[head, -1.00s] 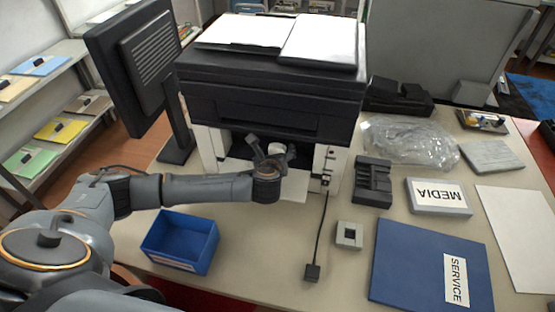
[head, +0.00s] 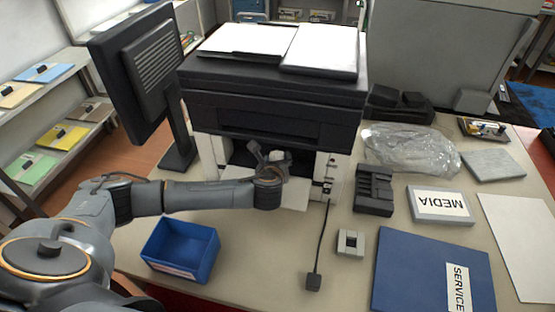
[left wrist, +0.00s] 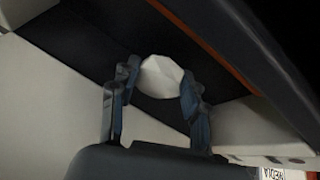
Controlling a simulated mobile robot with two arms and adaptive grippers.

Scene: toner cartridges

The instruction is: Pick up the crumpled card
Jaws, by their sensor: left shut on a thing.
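The crumpled card (left wrist: 161,77) is a small white faceted lump in the left wrist view, between the two fingers of my left gripper (left wrist: 158,92). The gripper is shut on it. In the head view my left gripper (head: 268,162) is at the open front bay of the printer (head: 270,105), and a bit of the white card (head: 279,156) shows beside its fingers. The dark inside of the bay lies behind the card in the left wrist view. My right gripper is in neither view.
A blue open bin (head: 180,248) stands at the table's front left. A black cable with a plug (head: 314,282) hangs down from the printer's front. A grey block (head: 350,242), a dark holder (head: 374,190) and a blue SERVICE folder (head: 430,272) lie to the right.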

